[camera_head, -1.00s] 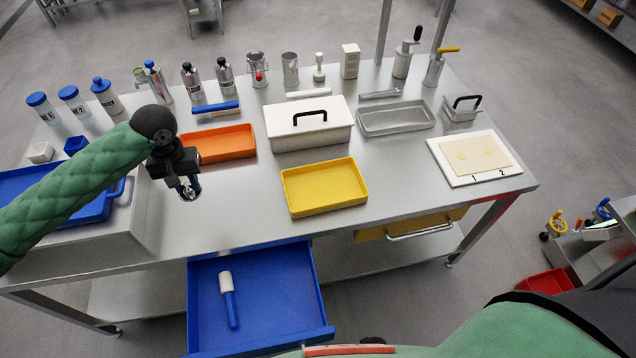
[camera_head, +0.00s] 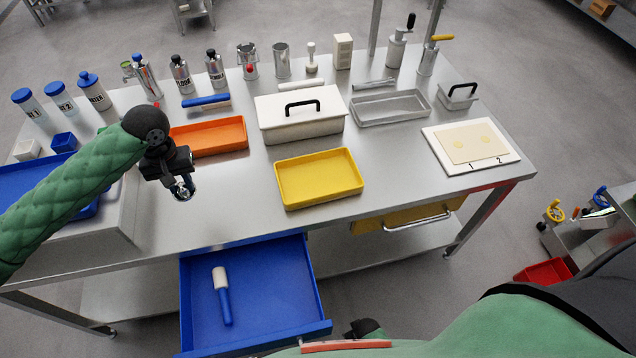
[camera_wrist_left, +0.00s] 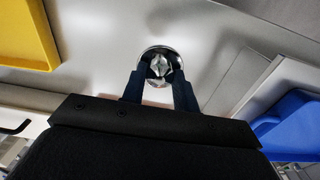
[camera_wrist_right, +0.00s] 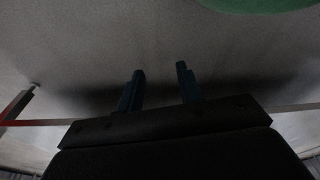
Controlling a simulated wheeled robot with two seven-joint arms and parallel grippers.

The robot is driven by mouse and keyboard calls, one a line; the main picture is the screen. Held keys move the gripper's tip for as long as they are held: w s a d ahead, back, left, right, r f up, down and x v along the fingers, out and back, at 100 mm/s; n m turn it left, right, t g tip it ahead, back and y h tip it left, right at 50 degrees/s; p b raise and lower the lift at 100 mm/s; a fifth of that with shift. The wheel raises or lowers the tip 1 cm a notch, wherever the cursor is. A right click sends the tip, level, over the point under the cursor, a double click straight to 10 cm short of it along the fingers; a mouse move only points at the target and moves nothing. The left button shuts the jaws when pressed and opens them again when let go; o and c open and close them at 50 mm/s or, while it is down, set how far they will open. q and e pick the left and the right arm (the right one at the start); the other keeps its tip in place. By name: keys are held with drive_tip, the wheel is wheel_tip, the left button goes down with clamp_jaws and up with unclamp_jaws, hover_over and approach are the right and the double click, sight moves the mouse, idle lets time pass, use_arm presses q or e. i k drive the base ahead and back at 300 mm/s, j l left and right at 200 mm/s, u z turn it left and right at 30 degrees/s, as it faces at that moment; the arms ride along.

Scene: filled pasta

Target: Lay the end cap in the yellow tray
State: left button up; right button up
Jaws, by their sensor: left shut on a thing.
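The end cap, a round shiny metal piece (camera_head: 184,188), is between the fingertips of my left gripper (camera_head: 181,183). In the left wrist view the cap (camera_wrist_left: 160,62) shows as a chrome disc gripped by both dark fingers (camera_wrist_left: 160,80). It appears to be over the bare steel tabletop, left of the yellow tray; its exact height is hard to tell. The yellow tray (camera_head: 318,180) is empty and open-topped, and its edge also shows in the left wrist view (camera_wrist_left: 28,40). My right gripper (camera_wrist_right: 160,72) has its fingers apart with nothing between them.
An orange tray (camera_head: 208,138) and a white lidded box (camera_head: 302,120) stand behind. A blue tray (camera_head: 30,178) lies at the left. A blue drawer (camera_head: 250,290) holding a white-headed tool (camera_head: 222,295) is open below the front edge. Tabletop between gripper and yellow tray is clear.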

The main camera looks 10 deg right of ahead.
sight(315, 171)
drive_tip(key=z, duration=1.1)
drive_tip(key=k+j+z, duration=0.15)
drive_tip(key=j+z, duration=0.15)
drive_tip(key=k+j+z, duration=0.15)
drive_tip(key=j+z, duration=0.15)
drive_tip(key=k+j+z, duration=0.3)
drive_tip(key=j, duration=0.2)
